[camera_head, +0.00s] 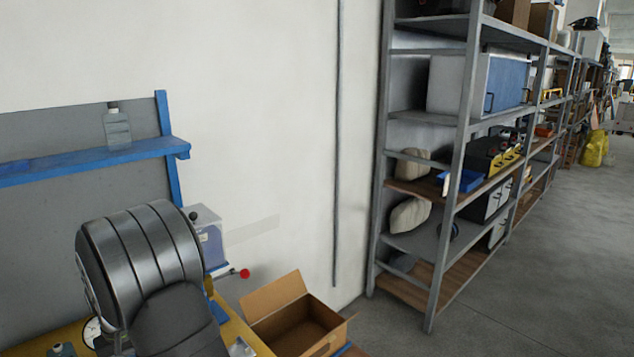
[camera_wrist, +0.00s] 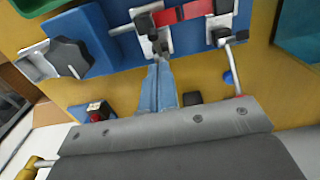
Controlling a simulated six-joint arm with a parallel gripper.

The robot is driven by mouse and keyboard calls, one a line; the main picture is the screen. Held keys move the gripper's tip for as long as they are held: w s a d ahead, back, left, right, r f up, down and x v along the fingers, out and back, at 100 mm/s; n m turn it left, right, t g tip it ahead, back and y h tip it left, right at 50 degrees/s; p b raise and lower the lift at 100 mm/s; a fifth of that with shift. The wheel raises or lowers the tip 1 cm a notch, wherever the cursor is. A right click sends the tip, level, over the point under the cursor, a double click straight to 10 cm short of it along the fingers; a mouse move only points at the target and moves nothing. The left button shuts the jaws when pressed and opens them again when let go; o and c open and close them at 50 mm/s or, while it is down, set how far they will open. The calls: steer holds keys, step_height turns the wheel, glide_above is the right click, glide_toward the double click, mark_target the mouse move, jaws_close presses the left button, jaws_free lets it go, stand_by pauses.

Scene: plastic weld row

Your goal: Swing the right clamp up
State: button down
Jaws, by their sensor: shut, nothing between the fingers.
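In the wrist view two silver toggle clamps stand on a blue fixture: one at the top centre (camera_wrist: 154,30) and one to its right (camera_wrist: 221,25). A red strip (camera_wrist: 182,13) lies between them. A metal lever (camera_wrist: 236,68) runs from the right-hand clamp towards my gripper, with a bit of red at its near end. My gripper (camera_wrist: 159,66) is shut and empty, its bluish fingers pointing at the centre clamp; I cannot tell whether they touch it. In the head view my arm hides most of the fixture. A rod with a red knob (camera_head: 244,273) sticks out right of my arm.
In the head view an open cardboard box (camera_head: 295,325) stands right of the bench, below the wall.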

steer(key=shift+w+a+f, duration=0.25)
steer(key=shift+w+a, duration=0.3)
steer(key=shift+s+d, duration=0.1)
stand_by(0.3)
steer(key=shift+s+d, duration=0.4)
steer(key=shift+s, duration=0.05)
step_height(320, 180, up, 7)
stand_by(0.4)
step_height(320, 180, down, 7)
steer(key=shift+f, duration=0.1)
steer(key=shift+w+a, duration=0.45)
steer(key=shift+w, duration=0.05)
steer(key=shift+s+d, duration=0.1)
steer(key=shift+s, duration=0.05)
stand_by(0.4)
